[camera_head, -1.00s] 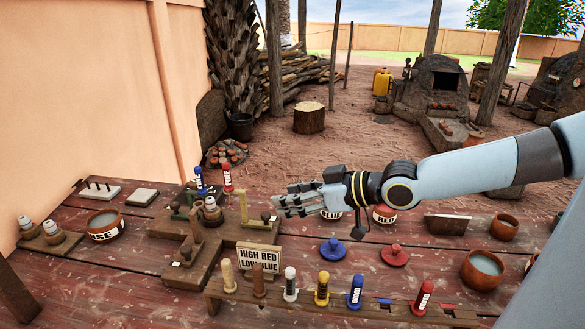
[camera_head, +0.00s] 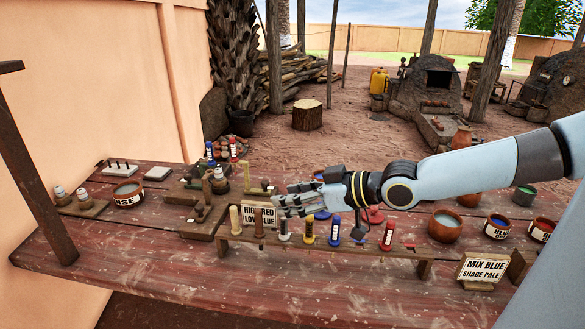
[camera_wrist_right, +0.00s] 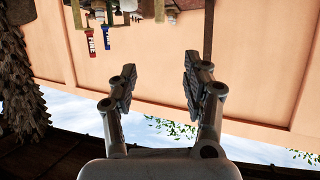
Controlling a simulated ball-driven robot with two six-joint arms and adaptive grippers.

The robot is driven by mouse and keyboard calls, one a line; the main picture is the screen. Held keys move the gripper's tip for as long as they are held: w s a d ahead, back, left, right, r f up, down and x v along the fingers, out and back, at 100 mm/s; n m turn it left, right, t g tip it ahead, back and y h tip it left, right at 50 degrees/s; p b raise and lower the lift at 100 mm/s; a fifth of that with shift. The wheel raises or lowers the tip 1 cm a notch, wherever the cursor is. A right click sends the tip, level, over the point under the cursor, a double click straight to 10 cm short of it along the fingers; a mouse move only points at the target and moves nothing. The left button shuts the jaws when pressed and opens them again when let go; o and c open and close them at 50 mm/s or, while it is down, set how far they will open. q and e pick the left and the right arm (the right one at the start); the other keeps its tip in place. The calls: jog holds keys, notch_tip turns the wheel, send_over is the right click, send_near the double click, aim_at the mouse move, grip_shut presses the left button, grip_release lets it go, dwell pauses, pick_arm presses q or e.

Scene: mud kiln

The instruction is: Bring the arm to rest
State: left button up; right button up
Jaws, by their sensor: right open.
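My right arm (camera_head: 480,165) comes in from the right in the head view and reaches left above the work table (camera_head: 150,260). My right gripper (camera_head: 282,202) points left, open and empty. My left gripper is in neither view.
Red and blue tools (camera_head: 233,150) stand upright at the back left. A dark wooden post (camera_head: 35,190) rises at the left. The table's front strip is bare.

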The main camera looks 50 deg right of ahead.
dwell(0.5)
jog(key=s+a+f+g, duration=0.3)
jog(key=s+a, duration=0.1)
jog(key=a, duration=0.4)
jog(key=s+a+f+g, duration=0.2)
jog(key=s+a, duration=0.2)
jog(key=a, duration=0.3)
jog(key=s+a+r+m+g+h, duration=0.25)
jog(key=s+g+h, duration=0.2)
jog(key=s, duration=0.35)
notch_tip(320, 180, down, 33)
jog(key=s+d+g+b, duration=0.2)
jog(key=d+b, duration=0.1)
jog(key=b, duration=0.5)
jog(key=s+f+b, duration=0.6)
jog(key=s+f, duration=1.2)
jog(key=f, duration=0.4)
jog(key=shift+s+d+f+g+y, duration=0.25)
jog(key=shift+d+f+g+y, duration=0.1)
jog(key=shift+g+y, duration=0.1)
